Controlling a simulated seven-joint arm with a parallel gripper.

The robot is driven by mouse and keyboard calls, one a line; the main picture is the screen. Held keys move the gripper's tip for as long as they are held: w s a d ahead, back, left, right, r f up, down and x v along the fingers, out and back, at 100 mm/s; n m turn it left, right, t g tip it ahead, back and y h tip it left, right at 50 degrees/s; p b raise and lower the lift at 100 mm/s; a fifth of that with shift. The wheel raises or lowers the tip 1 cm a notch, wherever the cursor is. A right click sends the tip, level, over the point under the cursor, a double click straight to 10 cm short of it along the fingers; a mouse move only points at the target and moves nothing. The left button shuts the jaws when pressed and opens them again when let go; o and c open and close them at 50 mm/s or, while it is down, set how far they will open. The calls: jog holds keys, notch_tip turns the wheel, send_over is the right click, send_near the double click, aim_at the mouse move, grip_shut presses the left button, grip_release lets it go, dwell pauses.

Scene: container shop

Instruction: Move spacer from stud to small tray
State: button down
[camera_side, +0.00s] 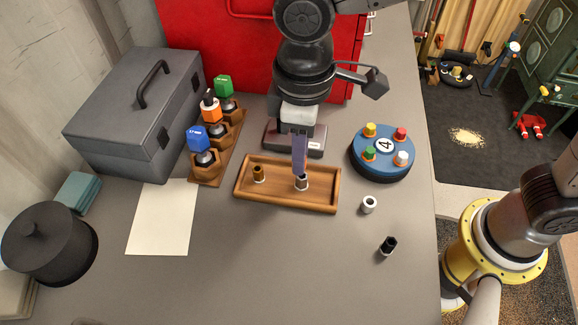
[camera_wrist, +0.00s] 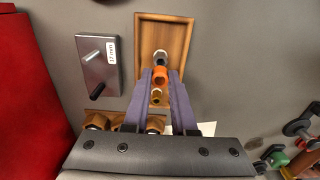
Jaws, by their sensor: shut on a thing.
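My gripper (camera_side: 300,170) is over the right half of the small wooden tray (camera_side: 240,190), its fingers pointing down. In the wrist view an orange spacer (camera_wrist: 160,75) is between the fingertips, and my gripper (camera_wrist: 161,80) is shut on it. The fingers hide it in the side view. A pale spacer with a dark hole (camera_side: 301,186) stands in the tray just below the fingertips; it also shows in the wrist view (camera_wrist: 160,56). A gold-brown spacer (camera_side: 258,174) stands in the tray's left part. I cannot tell which stud the task means.
A blue round base marked 4 (camera_side: 383,175) carries several coloured pieces right of the tray. A white ring (camera_side: 369,204) and a black piece (camera_side: 388,246) stand in front right. A grey block (camera_side: 278,140) is behind the tray; a wooden rack (camera_side: 213,165) is left.

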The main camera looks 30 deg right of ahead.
aim_at(289, 183)
jog(key=shift+w+a+f, duration=0.35)
jog(key=shift+f, duration=0.2)
jog(key=shift+w+a+f, duration=0.15)
jog(key=shift+f, duration=0.85)
jog(key=shift+w+a+f, duration=0.1)
jog(key=shift+f, duration=0.9)
jog(key=shift+f, duration=0.1)
jog(key=c, duration=0.7)
grip_release()
notch_tip(289, 183, up, 12)
jog(key=shift+r, duration=0.15)
